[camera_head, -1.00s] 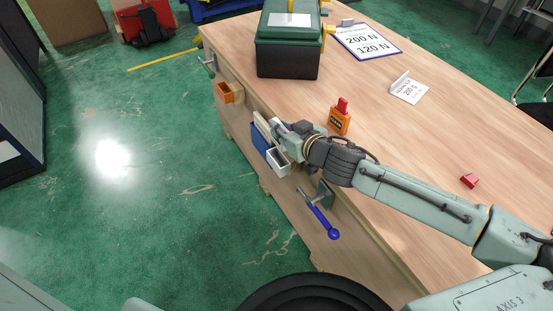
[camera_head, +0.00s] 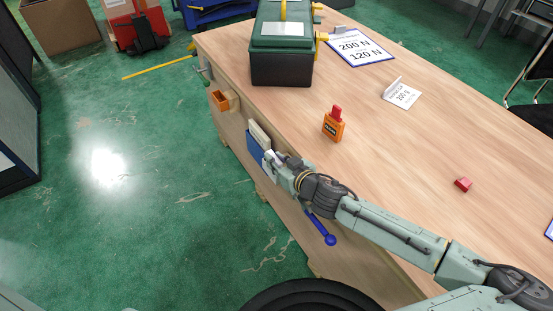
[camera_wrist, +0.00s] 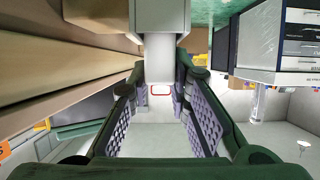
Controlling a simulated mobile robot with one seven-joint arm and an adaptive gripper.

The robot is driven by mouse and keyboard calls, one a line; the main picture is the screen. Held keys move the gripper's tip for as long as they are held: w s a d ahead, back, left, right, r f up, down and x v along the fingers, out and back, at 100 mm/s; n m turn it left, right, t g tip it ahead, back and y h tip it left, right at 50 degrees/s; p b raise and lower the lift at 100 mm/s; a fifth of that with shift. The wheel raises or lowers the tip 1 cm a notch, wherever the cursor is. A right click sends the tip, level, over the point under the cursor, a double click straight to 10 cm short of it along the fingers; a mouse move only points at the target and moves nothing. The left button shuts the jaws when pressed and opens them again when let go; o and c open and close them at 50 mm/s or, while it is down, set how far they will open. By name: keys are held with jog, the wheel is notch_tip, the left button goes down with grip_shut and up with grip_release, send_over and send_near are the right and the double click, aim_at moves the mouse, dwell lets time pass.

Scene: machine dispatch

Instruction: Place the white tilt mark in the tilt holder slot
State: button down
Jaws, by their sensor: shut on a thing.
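My gripper (camera_head: 272,158) is at the workbench's left side face, just below the top edge. In the wrist view its two padded fingers (camera_wrist: 162,75) are closed about a pale block with a small red-outlined patch (camera_wrist: 160,89), which seems to be the white tilt mark. A light grey squared body (camera_wrist: 160,14) stands directly beyond the fingertips; it may be the tilt holder. I cannot tell whether the mark is in a slot or only in front of it. In the head view my gripper hides most of the mark and holder.
A blue panel (camera_head: 254,148) and a beige block (camera_head: 260,133) are on the bench side beside my gripper. An orange bin (camera_head: 218,100) is farther along. A blue clamp handle (camera_head: 322,230) hangs below my wrist.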

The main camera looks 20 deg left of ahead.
jog(key=shift+f, duration=0.2)
jog(key=c, duration=1.5)
grip_release()
jog(key=shift+r, duration=0.25)
jog(key=shift+s+d, duration=0.15)
jog(key=shift+d, duration=0.1)
jog(key=b+v, duration=0.2)
jog(key=v, duration=0.9)
jog(key=shift+s+r+b, duration=0.1)
jog(key=shift+r+b, duration=0.15)
jog(key=shift+b, duration=0.05)
